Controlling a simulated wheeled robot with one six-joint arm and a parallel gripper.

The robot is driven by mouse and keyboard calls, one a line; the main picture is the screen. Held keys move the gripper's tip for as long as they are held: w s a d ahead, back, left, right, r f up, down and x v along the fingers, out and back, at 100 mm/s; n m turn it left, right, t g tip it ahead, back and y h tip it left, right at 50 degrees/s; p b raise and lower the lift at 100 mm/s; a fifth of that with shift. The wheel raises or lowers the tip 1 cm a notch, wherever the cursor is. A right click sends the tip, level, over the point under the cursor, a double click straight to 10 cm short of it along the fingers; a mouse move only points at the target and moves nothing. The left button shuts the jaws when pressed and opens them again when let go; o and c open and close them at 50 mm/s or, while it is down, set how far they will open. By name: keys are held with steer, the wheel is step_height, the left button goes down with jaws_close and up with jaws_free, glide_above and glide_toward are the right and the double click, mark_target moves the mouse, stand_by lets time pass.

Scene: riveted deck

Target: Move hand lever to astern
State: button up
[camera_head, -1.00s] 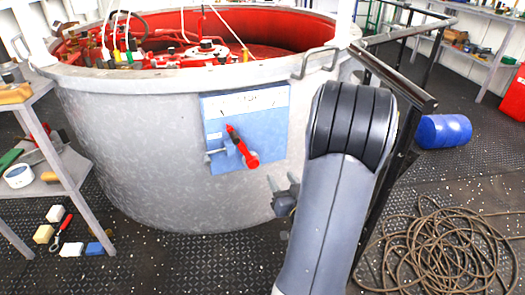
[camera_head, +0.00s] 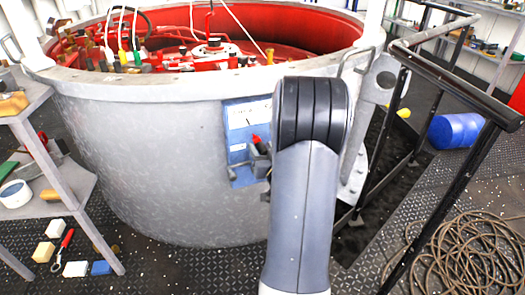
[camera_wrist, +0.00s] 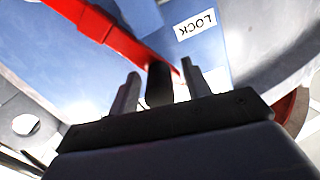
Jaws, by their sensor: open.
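The hand lever is red and sits on a blue panel (camera_head: 240,122) on the side of the large grey drum. In the head view only the lever's red tip (camera_head: 255,139) shows; my arm hides the rest. In the wrist view the red lever (camera_wrist: 112,35) slants from the upper left down behind my gripper (camera_wrist: 158,82). My gripper is open, its fingers apart close to the panel. A dark peg stands between the fingers; I cannot tell whether they touch it. The lever's marked positions are not readable.
The grey drum (camera_head: 150,150) fills the middle, with red fittings inside its rim. A grey shelf (camera_head: 70,185) stands at left. A black railing (camera_head: 450,75), coiled rope (camera_head: 450,255) and blue barrel (camera_head: 457,130) are at right. Small blocks lie on the deck at lower left.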

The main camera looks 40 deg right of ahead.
steer(key=shift+c, duration=0.3)
jaws_close()
steer(key=shift+d, duration=0.1)
steer(key=shift+s+d+r+m, duration=0.15)
steer(key=shift+d+r+m, duration=0.15)
steer(key=shift+d, duration=0.1)
steer(key=s+d+m+p, duration=0.4)
steer(key=d+m+p, duration=0.3)
steer(key=d, duration=0.5)
steer(key=shift+s+d+f+m, duration=0.2)
steer(key=shift+d+f+m, duration=0.2)
steer(key=shift+m, duration=0.9)
